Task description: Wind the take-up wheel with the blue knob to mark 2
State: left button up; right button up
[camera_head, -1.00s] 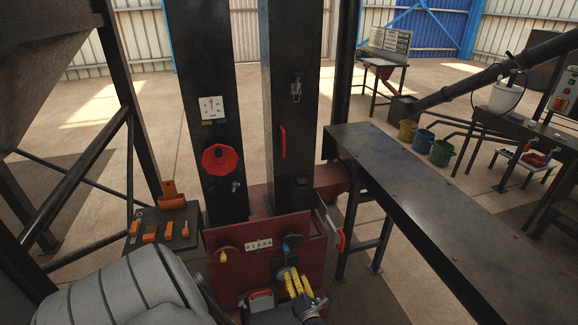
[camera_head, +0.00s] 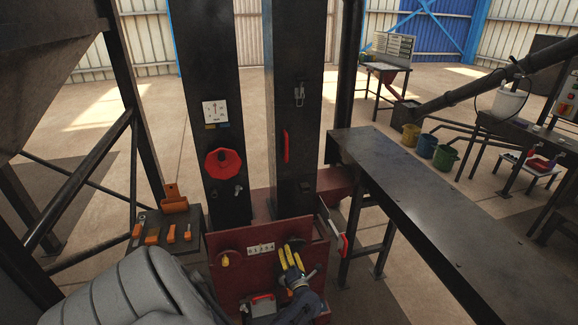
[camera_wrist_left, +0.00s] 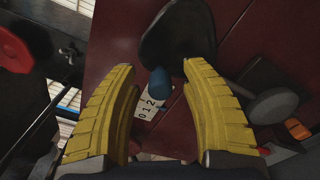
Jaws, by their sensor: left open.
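The take-up wheel is a dark disc (camera_wrist_left: 178,35) on the red panel. In the left wrist view its blue knob (camera_wrist_left: 160,81) sticks out toward me, between the two yellow fingers of my left gripper (camera_wrist_left: 160,68). The gripper is open, with gaps on both sides of the knob. In the head view my left gripper (camera_head: 290,254) is in front of the panel's right part and hides the knob and most of the wheel (camera_head: 298,240). A white number plate (camera_head: 261,249) is left of it; digits 0, 1 and 2 show in the left wrist view (camera_wrist_left: 152,102). My right gripper is not seen.
A second disc with a yellow knob (camera_head: 225,260) is at the panel's left. A red-handled lever (camera_head: 344,245) stands out at the panel's right side. A red handwheel (camera_head: 223,162) is on the left column. A long dark bench (camera_head: 420,185) extends to the right.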

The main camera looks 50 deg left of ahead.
pick_arm(q)
jog(key=shift+a, duration=0.1)
grip_shut()
dwell(0.4)
